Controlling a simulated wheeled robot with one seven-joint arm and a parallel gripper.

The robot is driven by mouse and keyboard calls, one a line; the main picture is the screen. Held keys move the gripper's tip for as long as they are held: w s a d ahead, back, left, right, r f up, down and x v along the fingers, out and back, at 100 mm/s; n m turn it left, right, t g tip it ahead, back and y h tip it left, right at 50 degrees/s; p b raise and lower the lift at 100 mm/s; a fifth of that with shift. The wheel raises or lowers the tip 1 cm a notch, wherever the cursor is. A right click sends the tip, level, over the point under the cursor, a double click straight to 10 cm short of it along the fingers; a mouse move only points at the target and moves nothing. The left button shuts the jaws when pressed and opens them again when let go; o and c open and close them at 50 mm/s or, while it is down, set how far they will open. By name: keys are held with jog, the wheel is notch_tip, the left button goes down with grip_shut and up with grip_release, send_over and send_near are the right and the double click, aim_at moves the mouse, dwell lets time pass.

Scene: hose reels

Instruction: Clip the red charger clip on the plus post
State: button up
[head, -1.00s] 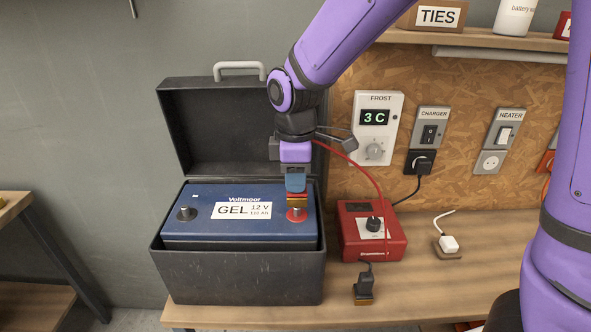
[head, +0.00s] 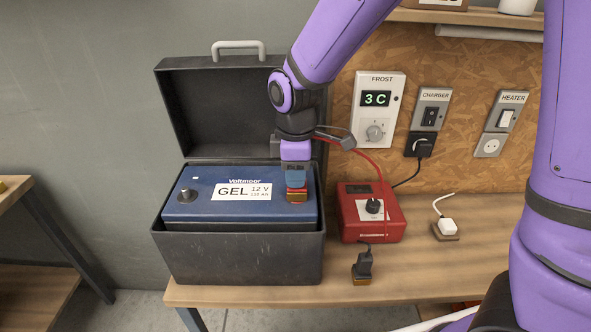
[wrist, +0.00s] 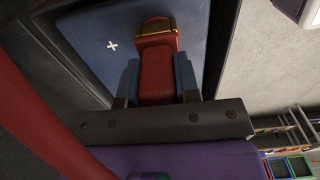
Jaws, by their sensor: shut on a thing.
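My gripper (head: 296,178) is shut on the red charger clip (head: 297,196) and points down over the right end of the blue battery (head: 230,190). In the wrist view the red clip (wrist: 157,75) sits between the two blue fingers, its brass-edged jaws against the battery top, beside a white plus mark (wrist: 112,45). The plus post is hidden under the clip, so I cannot tell whether the jaws are around it. The other post (head: 188,194) stands bare at the battery's left end. The clip's red cable (head: 368,158) runs to the red charger (head: 372,213).
The battery sits in an open black box (head: 240,255), its lid (head: 225,110) raised behind. A black clip (head: 362,267) lies on the bench (head: 420,265) before the charger. A white plug (head: 447,226) lies further right. The thermostat (head: 377,110) hangs on the wall.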

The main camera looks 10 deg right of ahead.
jog(key=o, duration=1)
notch_tip(320, 180, up, 11)
jog(key=shift+d+f, duration=0.1)
jog(key=s+d+r+m+t, duration=0.1)
jog(key=s+d+r+m, duration=0.1)
jog(key=s+d+m, duration=0.3)
jog(key=s+d+r+m+t, duration=0.2)
jog(key=s+d+r+m, duration=0.1)
jog(key=s+d+m, duration=0.2)
jog(key=s+d+r+m+t, duration=0.2)
jog(key=s+d+m, duration=0.3)
jog(key=s+d, duration=0.3)
jog(key=shift+s+d+r+m, duration=0.4)
jog(key=shift+d+r, duration=0.1)
jog(key=shift+d, duration=0.25)
